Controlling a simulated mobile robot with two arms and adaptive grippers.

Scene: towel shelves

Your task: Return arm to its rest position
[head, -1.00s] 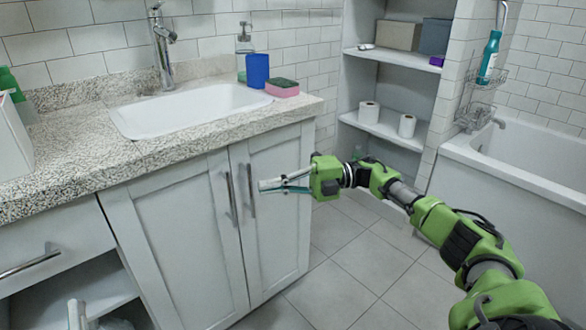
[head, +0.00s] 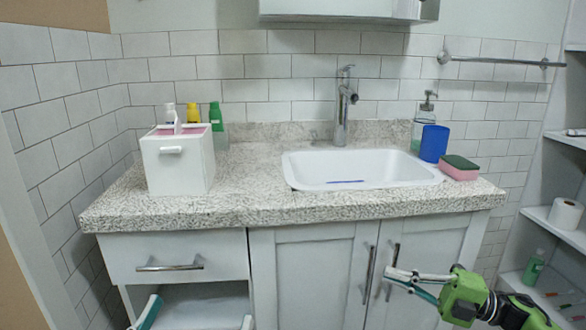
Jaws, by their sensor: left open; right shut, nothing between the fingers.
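My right gripper (head: 392,275), green with pale fingers, comes in from the lower right. It is shut and empty, in front of the cabinet doors (head: 318,290) and close to their handles in the picture. My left gripper (head: 197,318) shows only as two fingertips at the bottom edge, spread wide apart and empty, below the drawer (head: 178,258) and in front of the open shelf space. The rest of the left arm is out of frame.
The counter (head: 250,205) holds a white box (head: 180,172), a blue cup (head: 433,143), a soap dispenser (head: 423,118) and a pink-green sponge (head: 459,167). A blue thin item (head: 345,181) lies in the sink (head: 310,172). Shelves with a paper roll (head: 565,214) stand at right.

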